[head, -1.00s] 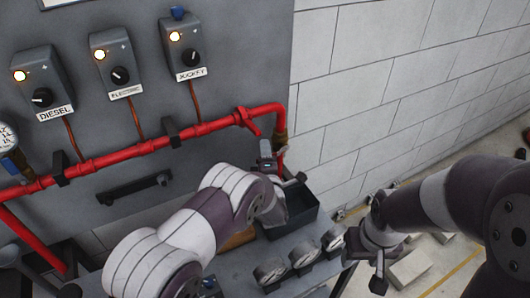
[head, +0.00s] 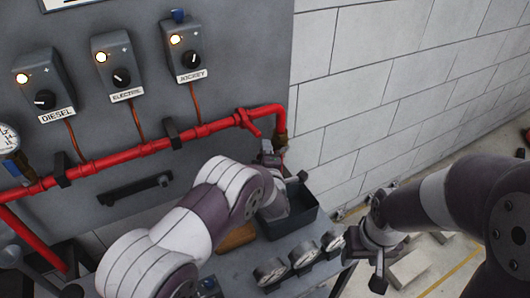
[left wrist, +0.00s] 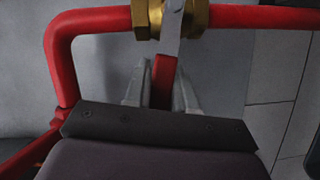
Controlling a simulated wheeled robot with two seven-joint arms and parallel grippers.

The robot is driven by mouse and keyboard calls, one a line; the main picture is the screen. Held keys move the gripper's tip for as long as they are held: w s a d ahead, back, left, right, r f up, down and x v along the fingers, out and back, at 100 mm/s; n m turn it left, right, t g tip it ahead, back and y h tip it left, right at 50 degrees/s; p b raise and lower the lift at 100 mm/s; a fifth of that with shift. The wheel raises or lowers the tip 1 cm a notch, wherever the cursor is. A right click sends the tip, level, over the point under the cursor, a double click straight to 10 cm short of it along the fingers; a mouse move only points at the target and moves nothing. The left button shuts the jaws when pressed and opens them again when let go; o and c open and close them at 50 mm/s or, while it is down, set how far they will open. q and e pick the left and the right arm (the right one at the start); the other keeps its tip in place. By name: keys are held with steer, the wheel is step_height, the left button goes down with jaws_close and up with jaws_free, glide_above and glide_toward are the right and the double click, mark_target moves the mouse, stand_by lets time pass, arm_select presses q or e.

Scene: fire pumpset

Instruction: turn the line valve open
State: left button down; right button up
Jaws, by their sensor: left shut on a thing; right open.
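The line valve has a brass body (left wrist: 150,15) on a red pipe at the top of the left wrist view. A grey metal strip crosses it, joining a red lever handle (left wrist: 162,72). In the head view the brass body (head: 280,141) sits just below the pipe elbow, partly hidden by my left gripper. My left gripper (head: 267,151) is shut on the lever handle; its fingers (left wrist: 160,92) lie on both sides of it in the left wrist view. My right gripper (head: 378,268) is open and empty at lower right, away from the valve.
The red pipe (head: 145,147) runs along the grey panel below the DIESEL, ELECTRIC and JOCKEY boxes (head: 187,52). A block wall (head: 400,80) stands at right.

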arm_select(q)
steer(key=shift+w+d+r+m+g+y+p, duration=0.15)
steer(key=shift+r+m+g+p, duration=0.2)
steer(key=shift+m, duration=0.2)
steer(key=shift+d+r+m+g+y+p, duration=0.15)
steer(key=shift+r+m+p, duration=0.1)
steer(key=shift+r+m, duration=0.3)
steer(key=shift+w+d+r+m+g+p, duration=0.1)
steer(key=shift+d+r+m+g+p, duration=0.15)
steer(key=shift+m, duration=0.35)
steer(key=shift+r, duration=0.1)
steer(key=c, duration=1)
jaws_free()
steer(key=b+v, duration=0.2)
steer(key=v, duration=1)
steer(key=shift+s+r, duration=0.1)
steer(key=shift+s, duration=0.2)
